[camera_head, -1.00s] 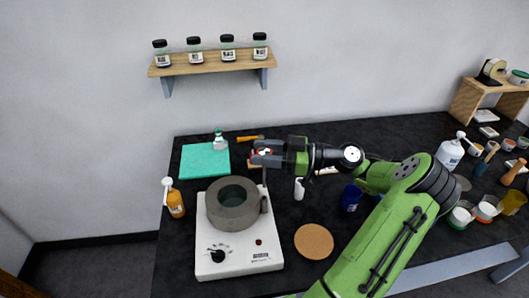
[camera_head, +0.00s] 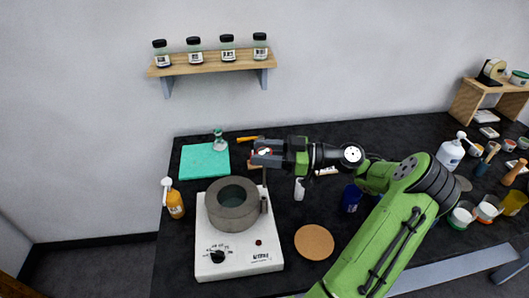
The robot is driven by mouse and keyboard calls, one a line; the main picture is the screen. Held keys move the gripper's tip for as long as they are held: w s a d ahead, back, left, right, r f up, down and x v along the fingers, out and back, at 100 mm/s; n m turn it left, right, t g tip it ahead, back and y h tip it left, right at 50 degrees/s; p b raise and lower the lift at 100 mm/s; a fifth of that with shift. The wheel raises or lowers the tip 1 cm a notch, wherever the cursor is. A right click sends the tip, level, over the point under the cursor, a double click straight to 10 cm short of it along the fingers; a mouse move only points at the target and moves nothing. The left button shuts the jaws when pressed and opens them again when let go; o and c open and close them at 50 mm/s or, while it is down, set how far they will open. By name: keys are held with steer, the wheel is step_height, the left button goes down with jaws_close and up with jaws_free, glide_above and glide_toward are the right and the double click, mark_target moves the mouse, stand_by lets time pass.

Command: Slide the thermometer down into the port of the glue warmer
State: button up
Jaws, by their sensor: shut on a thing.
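The glue warmer is a white box (camera_head: 238,264) with a dial on its front and a round grey pot (camera_head: 232,221) on top. A small dark upright tube, which looks like the port (camera_head: 264,205), stands at the pot's right side. My gripper (camera_head: 262,152) reaches in from the right, behind and above this tube, with its jaws shut on the thermometer. The thermometer is thin and mostly hidden by the fingers; a faint slim line (camera_head: 264,178) shows below them, above the tube. I cannot tell whether its lower tip has entered the port.
An orange bottle (camera_head: 175,205) stands left of the warmer and a teal mat (camera_head: 205,161) lies behind it. A round cork mat (camera_head: 314,242), a small white bottle (camera_head: 299,189) and a blue jar (camera_head: 351,199) are to the right. Pots and tools crowd the far right.

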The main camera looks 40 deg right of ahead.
mark_target(264, 180)
steer(key=shift+w+d+f+b, duration=0.1)
steer(key=shift+f+b, duration=4.55)
steer(key=shift+f, duration=0.4)
steer(key=o, duration=1.1)
steer(key=p+v, duration=0.4)
steer(key=v, duration=1.1)
steer(key=shift+s+d, duration=0.25)
steer(key=shift+s, duration=0.1)
steer(key=shift+r, duration=0.15)
